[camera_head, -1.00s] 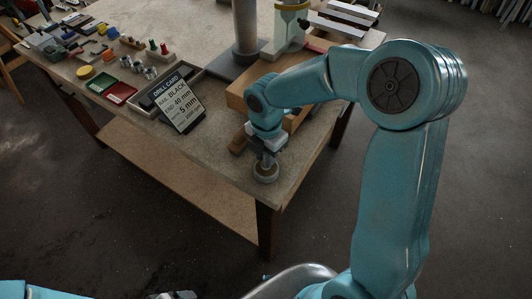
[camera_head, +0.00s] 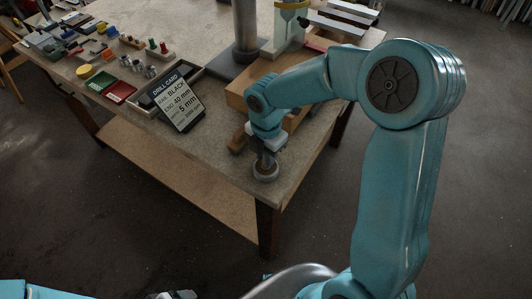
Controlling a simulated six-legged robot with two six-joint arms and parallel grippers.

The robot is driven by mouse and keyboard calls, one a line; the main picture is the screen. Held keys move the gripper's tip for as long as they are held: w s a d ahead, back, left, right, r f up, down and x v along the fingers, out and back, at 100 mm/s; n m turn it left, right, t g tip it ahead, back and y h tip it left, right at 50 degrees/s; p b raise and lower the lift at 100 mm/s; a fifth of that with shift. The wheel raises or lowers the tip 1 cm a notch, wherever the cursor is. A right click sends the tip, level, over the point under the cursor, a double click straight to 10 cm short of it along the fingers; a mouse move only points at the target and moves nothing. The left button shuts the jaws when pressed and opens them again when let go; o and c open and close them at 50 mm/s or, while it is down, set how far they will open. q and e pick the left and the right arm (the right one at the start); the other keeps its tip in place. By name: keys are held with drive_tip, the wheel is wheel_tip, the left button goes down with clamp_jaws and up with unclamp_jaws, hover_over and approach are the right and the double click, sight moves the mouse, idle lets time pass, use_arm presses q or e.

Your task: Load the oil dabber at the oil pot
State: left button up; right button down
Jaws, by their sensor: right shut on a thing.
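The oil pot (camera_head: 265,176) is a small, pale round pot near the front corner of the workbench. My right gripper (camera_head: 266,152) points down just above it and is shut on the oil dabber, which is mostly hidden by the fingers. The dabber's lower end is at the pot's mouth; I cannot tell how deep it reaches. Only a small dark and pale part at the bottom edge, likely my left gripper (camera_head: 176,295), shows, and its jaws cannot be made out.
A drill card (camera_head: 180,106) leans on a tray left of the pot. A wooden block (camera_head: 240,97) and a grey column base (camera_head: 232,66) stand behind. Red and green trays (camera_head: 118,91) and small parts lie at the left. The bench's front edge is close to the pot.

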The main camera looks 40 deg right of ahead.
idle(0.4)
wheel_tip(320, 180, up, 6)
drive_tip(key=p, duration=0.5)
drive_tip(key=shift+w+f, duration=0.1)
drive_tip(key=shift+r+p, duration=0.55)
drive_tip(key=shift+r, duration=0.1)
drive_tip(key=shift+f, duration=0.1)
